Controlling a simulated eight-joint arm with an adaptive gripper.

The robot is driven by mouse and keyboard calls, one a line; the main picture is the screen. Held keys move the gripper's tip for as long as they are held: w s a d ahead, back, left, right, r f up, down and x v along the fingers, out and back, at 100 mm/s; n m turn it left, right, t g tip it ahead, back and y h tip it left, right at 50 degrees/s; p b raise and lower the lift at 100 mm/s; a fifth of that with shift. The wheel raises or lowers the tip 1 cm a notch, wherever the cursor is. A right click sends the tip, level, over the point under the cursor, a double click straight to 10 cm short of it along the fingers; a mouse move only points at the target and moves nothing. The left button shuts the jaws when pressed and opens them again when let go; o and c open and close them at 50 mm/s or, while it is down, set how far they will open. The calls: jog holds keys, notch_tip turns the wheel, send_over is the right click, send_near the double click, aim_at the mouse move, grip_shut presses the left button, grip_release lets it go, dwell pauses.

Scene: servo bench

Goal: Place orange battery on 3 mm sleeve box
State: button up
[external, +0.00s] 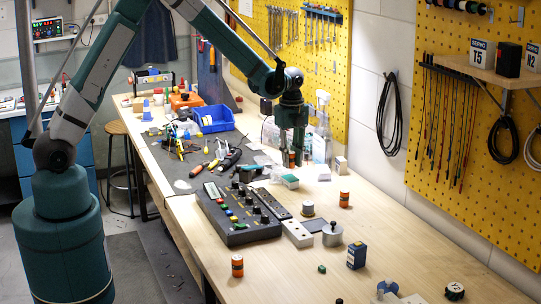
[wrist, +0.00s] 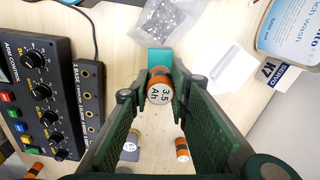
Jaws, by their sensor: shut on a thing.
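My gripper (wrist: 158,88) is shut on an orange battery (wrist: 160,86), whose end reads "3.5 Ah" in the wrist view. In the external view my gripper (external: 292,156) points down over the bench, with the battery (external: 292,160) just showing between its fingers. A small green-and-white box (external: 290,181) stands below it; its teal top (wrist: 160,57) shows partly behind the battery in the wrist view. It may be the 3 mm sleeve box, but no label is readable. I cannot tell whether battery and box touch.
Other orange batteries stand on the bench (external: 344,199) and near its front edge (external: 237,266). A black control panel (external: 236,213) lies left of the green box. A bottle (external: 320,148) and a small carton (external: 341,164) stand behind. A blue box (external: 356,256) is nearer the camera.

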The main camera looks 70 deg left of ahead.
aim_at(291, 168)
jog(key=shift+f, duration=0.1)
jog(key=shift+f, duration=1.75)
jog(key=shift+f, duration=0.1)
jog(key=o, duration=1)
jog(key=shift+r, duration=6.1)
jog(key=shift+r, duration=0.1)
